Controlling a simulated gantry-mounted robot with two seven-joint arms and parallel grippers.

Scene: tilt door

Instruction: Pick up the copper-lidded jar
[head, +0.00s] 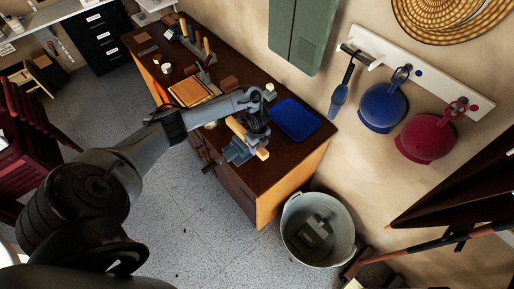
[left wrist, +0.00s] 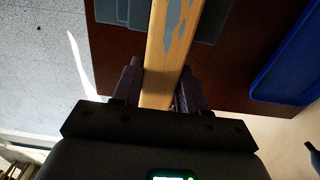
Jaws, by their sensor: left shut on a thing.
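My left gripper (head: 257,128) is over the workbench near its front right corner, shut on a wooden bar. The bar (head: 240,130) is pale with a worn grey patch on its face. In the left wrist view the bar (left wrist: 161,60) runs up between my two dark fingers (left wrist: 158,90), which press on its sides. In the head view the bar lies by a grey vise (head: 236,152); I cannot tell whether the vise also grips it. I cannot make out a copper-lidded jar for certain. My right gripper is not in view.
A blue tray (head: 296,119) lies right of my gripper. Tools, a wooden board (head: 190,91) and a small white-topped container (head: 166,68) are farther left on the brown workbench (head: 290,155). A metal bucket (head: 291,221) stands on the floor. Caps (head: 382,106) hang on the wall.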

